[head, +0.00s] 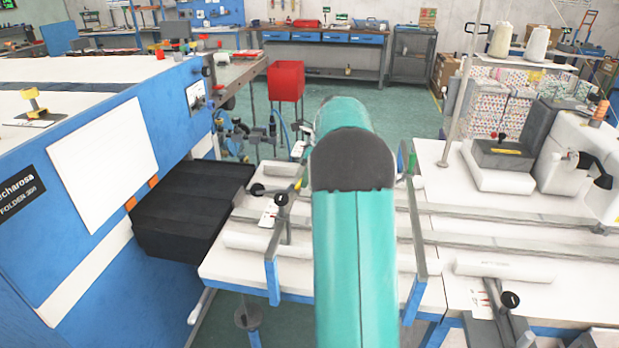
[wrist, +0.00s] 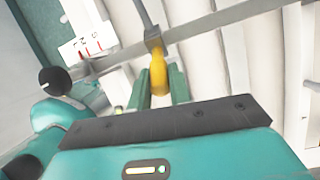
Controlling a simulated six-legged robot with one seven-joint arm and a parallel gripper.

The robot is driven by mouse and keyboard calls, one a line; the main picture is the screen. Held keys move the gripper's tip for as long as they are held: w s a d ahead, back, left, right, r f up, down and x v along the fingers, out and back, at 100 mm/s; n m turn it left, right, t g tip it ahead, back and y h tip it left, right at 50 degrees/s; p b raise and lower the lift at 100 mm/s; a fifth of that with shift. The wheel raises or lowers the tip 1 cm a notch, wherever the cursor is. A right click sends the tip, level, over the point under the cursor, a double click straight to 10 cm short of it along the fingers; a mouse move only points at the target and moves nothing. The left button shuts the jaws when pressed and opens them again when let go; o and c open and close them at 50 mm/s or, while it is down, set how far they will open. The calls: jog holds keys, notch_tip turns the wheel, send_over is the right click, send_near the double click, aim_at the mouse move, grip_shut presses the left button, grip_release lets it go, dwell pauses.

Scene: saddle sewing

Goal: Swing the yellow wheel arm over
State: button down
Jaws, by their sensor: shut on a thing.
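The yellow wheel arm (wrist: 158,74) shows in the wrist view as a rounded yellow piece below a grey clamp on a thin rod. My gripper (wrist: 160,85) has its two green fingers on either side of the yellow piece and is shut on it. In the head view my teal arm reaches forward over the sewing table and hides my gripper and most of the yellow piece.
The white sewing table (head: 235,268) carries metal rails (head: 500,241) and white rolls (head: 505,270). A black knob (wrist: 54,81) and a label card (wrist: 88,47) are close to my gripper. A blue machine (head: 120,170) with black bellows (head: 185,205) stands left. A sewing machine (head: 575,150) stands right.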

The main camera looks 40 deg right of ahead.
aim_at(293, 186)
jog(key=w+g+h, duration=0.1)
jog(key=a+r+g+h, duration=0.1)
jog(key=shift+w+a+r+g, duration=0.1)
jog(key=shift+w+a+g, duration=0.1)
jog(key=shift+w+g, duration=0.2)
jog(key=shift+w+a+r+g+h, duration=0.1)
jog(key=shift+w+a+g+h, duration=0.3)
jog(key=shift+g+h, duration=0.3)
jog(key=shift+w+a+r+g+h, duration=0.1)
jog(key=shift+w+a+g+h, duration=0.1)
jog(key=shift+w+g+h, duration=0.5)
jog(key=shift+s, duration=0.2)
jog(key=c, duration=1.3)
grip_release()
